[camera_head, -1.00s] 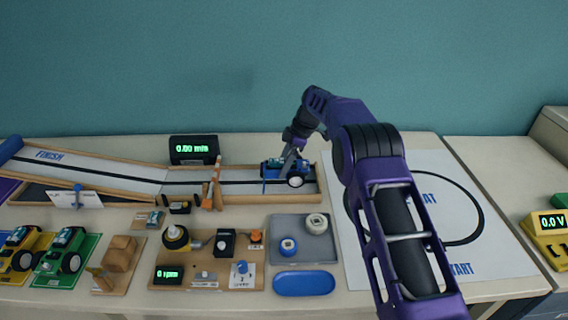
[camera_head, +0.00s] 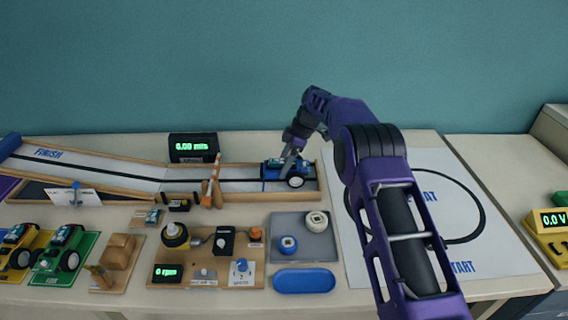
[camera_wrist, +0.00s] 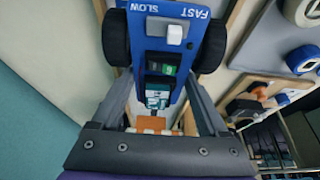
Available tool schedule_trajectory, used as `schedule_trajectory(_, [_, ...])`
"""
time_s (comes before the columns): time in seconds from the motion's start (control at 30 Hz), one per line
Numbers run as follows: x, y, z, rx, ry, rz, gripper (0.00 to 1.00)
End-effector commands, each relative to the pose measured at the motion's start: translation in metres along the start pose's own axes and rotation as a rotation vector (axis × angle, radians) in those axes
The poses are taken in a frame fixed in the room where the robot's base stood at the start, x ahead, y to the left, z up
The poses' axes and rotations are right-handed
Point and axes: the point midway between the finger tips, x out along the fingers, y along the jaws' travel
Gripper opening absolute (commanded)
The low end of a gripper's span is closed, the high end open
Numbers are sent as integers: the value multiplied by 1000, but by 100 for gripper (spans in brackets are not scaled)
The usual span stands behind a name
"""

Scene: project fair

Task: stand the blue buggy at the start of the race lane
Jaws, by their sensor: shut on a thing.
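The blue buggy (camera_head: 283,170) is at the right end of the race lane (camera_head: 232,186), upright, with its wheels at or very near the lane surface. My gripper (camera_head: 290,158) reaches down onto it from above and is shut on it. In the wrist view the buggy (camera_wrist: 160,42) lies between my two fingers (camera_wrist: 160,108), with its FAST/SLOW switch and black wheels showing. I cannot tell whether its wheels bear on the lane. A blue line crosses the lane just left of the buggy's front wheel.
Wooden side rails (camera_head: 245,199) edge the lane. An orange and wooden post (camera_head: 212,185) stands at the lane left of the buggy. A grey tray (camera_head: 318,246) with two round reels sits in front. A speed display (camera_head: 194,148) stands behind.

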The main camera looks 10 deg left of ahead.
Motion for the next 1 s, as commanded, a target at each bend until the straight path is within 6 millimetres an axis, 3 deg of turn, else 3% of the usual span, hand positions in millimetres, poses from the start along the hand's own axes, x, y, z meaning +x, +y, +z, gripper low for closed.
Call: schedule_trajectory(1.0, [7, 0, 2, 1, 1, 2, 37])
